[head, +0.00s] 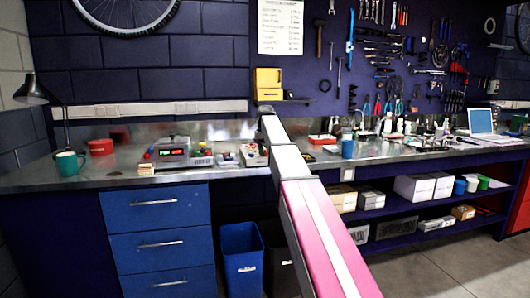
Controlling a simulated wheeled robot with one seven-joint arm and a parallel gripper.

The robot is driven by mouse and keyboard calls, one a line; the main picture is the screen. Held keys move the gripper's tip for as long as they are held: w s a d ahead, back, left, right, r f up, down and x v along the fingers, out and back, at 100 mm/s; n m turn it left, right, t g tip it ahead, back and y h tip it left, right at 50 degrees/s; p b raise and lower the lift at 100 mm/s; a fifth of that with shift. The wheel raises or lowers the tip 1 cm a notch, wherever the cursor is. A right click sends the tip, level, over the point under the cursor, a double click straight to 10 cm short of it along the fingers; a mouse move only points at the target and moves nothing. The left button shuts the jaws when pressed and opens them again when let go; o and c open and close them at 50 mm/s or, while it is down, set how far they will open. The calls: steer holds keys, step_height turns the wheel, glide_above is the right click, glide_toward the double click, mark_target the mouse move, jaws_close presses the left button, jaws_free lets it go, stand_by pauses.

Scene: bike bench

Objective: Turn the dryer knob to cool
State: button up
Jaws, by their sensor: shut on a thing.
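My arm (318,230) reaches up from the bottom of the head view to the back of the bench, and its far part (272,128) ends in front of the wall. My gripper cannot be made out; it seems hidden behind the arm. I cannot pick out the dryer or its knob for sure. A small grey box with coloured knobs (254,156) sits just left of my arm, partly covered by it.
A green mug (70,163), a red container (101,147) and a black lamp (36,92) stand at the left of the metal bench. A yellow box (268,82) is at the wall; a blue bin (242,260) stands below.

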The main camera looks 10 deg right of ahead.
mark_target(265, 150)
stand_by(0.4)
steer(key=o, duration=0.9)
steer(key=shift+o, duration=0.2)
steer(key=shift+r, duration=0.15)
step_height(265, 150, up, 7)
steer(key=shift+r, duration=0.15)
steer(key=shift+s+a, duration=0.1)
